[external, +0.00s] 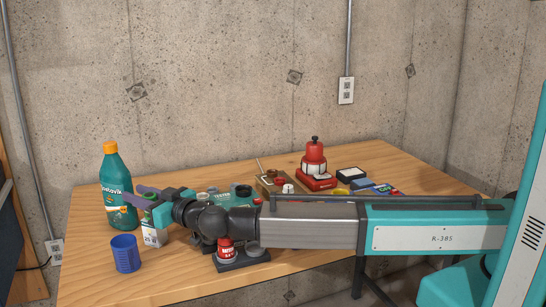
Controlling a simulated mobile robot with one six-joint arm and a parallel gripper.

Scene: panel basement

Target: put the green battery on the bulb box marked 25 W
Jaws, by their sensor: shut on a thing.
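My gripper (140,193) has purple fingers and reaches left over the table, near the green bottle. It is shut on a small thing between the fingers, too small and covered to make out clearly. I cannot pick out the green battery for sure elsewhere. A small white and green box (151,236) stands upright just below the gripper, partly hidden by it. It may be a bulb box, but I cannot read its marking. No 25 W marking is legible, and my arm hides part of the table.
A green bottle (117,190) with an orange cap and a blue ribbed cup (126,253) stand at left. A red lantern-like thing (316,165) stands at the back, with small things to its right.

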